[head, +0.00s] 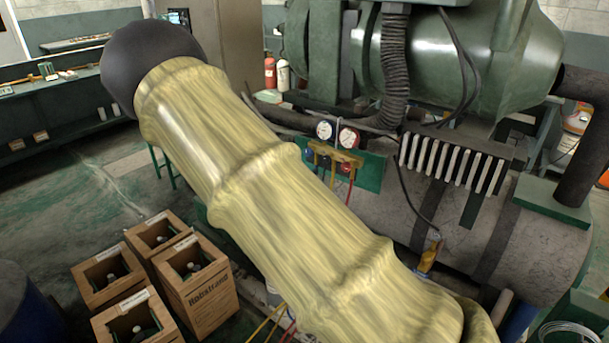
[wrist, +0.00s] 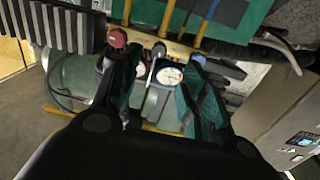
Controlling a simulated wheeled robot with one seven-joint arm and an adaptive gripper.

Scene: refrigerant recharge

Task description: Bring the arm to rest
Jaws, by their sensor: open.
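My gripper (wrist: 158,85) is open in the wrist view, with its two dark fingers spread apart. A gauge set with a white dial (wrist: 170,76), a red knob (wrist: 117,38) and a brass body shows between and beyond the fingers. I cannot tell how far it is from the fingertips. In the head view my arm, in a pale yellow sleeve, crosses from upper left to lower right, and my gripper is out of sight. The gauge set (head: 345,158) hangs there on a green panel (head: 370,172), just right of my arm.
A big green machine (head: 440,60) and a grey tank (head: 480,225) fill the right side. Open floor (head: 60,200) lies left. Hoses run below the gauges.

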